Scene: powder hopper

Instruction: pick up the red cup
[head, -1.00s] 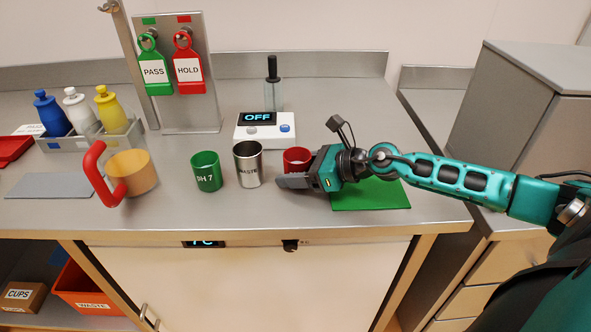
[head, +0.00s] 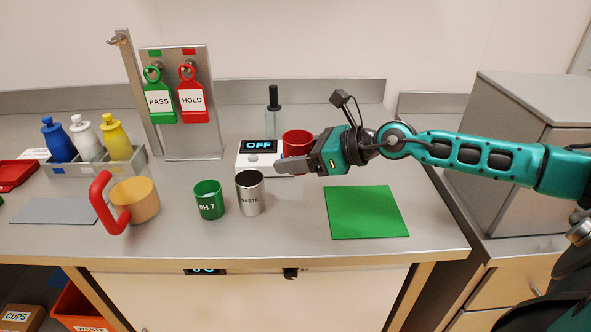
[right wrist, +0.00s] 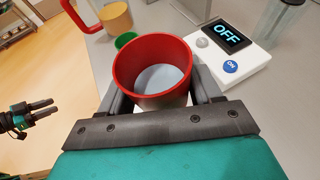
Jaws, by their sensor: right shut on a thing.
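The red cup (head: 297,142) is held by my right gripper (head: 296,160), in front of the white device in the head view. In the right wrist view the red cup (right wrist: 153,72) stands between the two fingers, one on each side, and its open top shows a pale grey-white inside bottom or content. In the head view the fingers hide its lower part. The cup appears raised above the counter. In the right wrist view a dark two-fingered gripper (right wrist: 36,115) on a teal arm shows at the left edge, apparently my left one, with its fingers apart and empty.
The white device (head: 257,157) reads OFF. A green mat (head: 366,212) lies bare at right. An orange red-handled mug (head: 135,201) stands further left.

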